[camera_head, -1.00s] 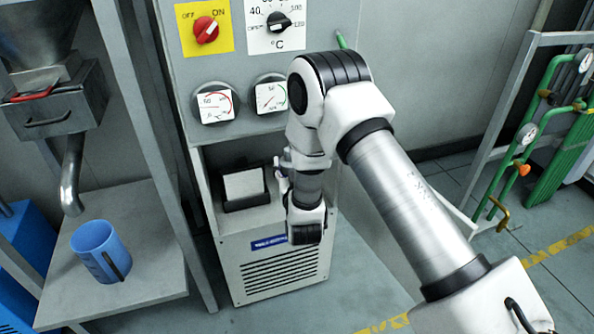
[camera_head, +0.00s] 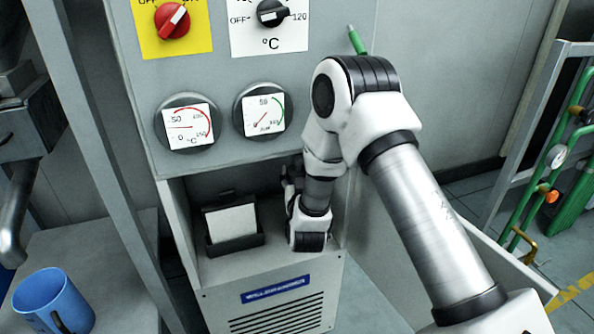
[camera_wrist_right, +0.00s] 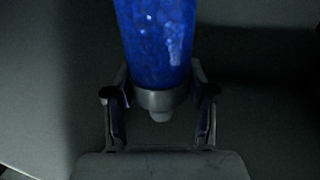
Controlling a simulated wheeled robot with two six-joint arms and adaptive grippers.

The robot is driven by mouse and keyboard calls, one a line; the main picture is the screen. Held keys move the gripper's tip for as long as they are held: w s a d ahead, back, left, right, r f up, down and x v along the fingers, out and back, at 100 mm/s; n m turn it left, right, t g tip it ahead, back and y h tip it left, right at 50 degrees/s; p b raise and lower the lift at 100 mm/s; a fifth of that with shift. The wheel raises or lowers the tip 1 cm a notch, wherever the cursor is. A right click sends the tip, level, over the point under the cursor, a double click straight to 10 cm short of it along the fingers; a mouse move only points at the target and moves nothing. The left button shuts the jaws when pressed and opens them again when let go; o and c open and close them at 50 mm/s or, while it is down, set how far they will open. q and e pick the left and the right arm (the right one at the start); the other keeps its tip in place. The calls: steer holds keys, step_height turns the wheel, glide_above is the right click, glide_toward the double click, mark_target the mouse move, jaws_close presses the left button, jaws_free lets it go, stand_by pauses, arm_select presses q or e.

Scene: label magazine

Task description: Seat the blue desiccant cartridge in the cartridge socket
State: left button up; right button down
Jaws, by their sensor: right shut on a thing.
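The blue desiccant cartridge (camera_wrist_right: 157,45) shows in the right wrist view as a glossy, translucent blue cylinder with a grey end collar (camera_wrist_right: 161,99). My right gripper (camera_wrist_right: 160,108) is shut on that grey end, a finger on each side. In the head view my right gripper (camera_head: 292,188) is small and dark inside the cabinet's open recess, mostly hidden by my wrist. The cartridge cannot be made out there. I cannot identify the cartridge socket in either view. My left gripper is out of view.
A black holder with a white stack (camera_head: 231,224) stands in the recess, left of my right gripper. The cabinet has gauges (camera_head: 187,126) and knobs (camera_head: 172,20) above. A blue mug (camera_head: 52,300) stands at lower left. Green pipes (camera_head: 530,190) are at right.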

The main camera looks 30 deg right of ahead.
steer(key=shift+f+b, duration=1.25)
steer(key=shift+f, duration=0.75)
step_height(320, 180, down, 3)
steer(key=b, duration=0.4)
steer(key=shift+f, duration=0.1)
steer(key=shift+r, duration=0.35)
